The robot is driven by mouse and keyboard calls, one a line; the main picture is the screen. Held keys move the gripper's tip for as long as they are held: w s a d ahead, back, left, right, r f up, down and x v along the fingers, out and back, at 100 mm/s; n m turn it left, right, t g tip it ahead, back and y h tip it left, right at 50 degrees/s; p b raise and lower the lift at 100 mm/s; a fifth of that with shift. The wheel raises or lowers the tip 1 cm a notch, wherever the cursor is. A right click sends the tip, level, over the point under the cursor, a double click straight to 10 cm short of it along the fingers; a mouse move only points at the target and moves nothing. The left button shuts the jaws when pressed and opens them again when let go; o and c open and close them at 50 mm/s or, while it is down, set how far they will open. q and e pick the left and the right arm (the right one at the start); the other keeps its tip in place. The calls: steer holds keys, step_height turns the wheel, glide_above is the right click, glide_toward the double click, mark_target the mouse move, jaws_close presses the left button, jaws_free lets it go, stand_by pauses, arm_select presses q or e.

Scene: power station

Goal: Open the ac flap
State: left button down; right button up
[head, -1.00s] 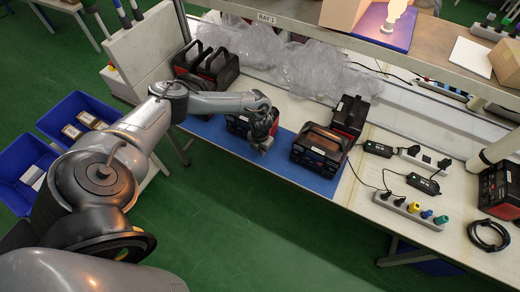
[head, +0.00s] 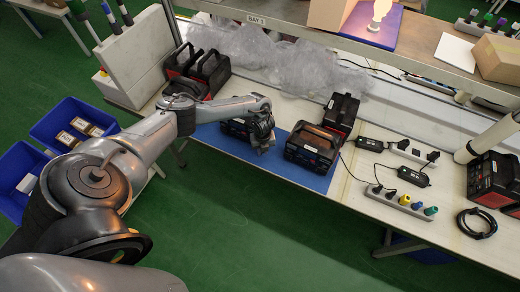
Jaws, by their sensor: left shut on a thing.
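A black and red power station (head: 237,129) stands on the blue mat (head: 282,165), partly hidden behind my left gripper. My left gripper (head: 264,149) is at the front right of this station, pointing down, and is shut on a small part there, seemingly the ac flap. The flap itself is too small and too covered to make out, so its angle cannot be told. A second power station (head: 312,148) with a brown-topped handle stands on the mat to the right, apart from the gripper. My right gripper is not in view.
More power stations stand at the back left (head: 198,72) and behind the mat (head: 341,112). Clear plastic bags (head: 300,68) lie along the back. A power strip (head: 400,201), adapters and a coiled cable (head: 476,223) lie to the right. A shelf overhangs the back.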

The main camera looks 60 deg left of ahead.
arm_select(q)
steer(key=shift+w+n, duration=0.35)
steer(key=shift+n, duration=0.45)
steer(key=c, duration=1.2)
jaws_free()
steer(key=shift+w, duration=0.1)
steer(key=shift+o, duration=0.2)
steer(key=shift+r, duration=0.1)
step_height(320, 180, up, 11)
steer(key=p, duration=0.1)
steer(key=shift+f, duration=0.2)
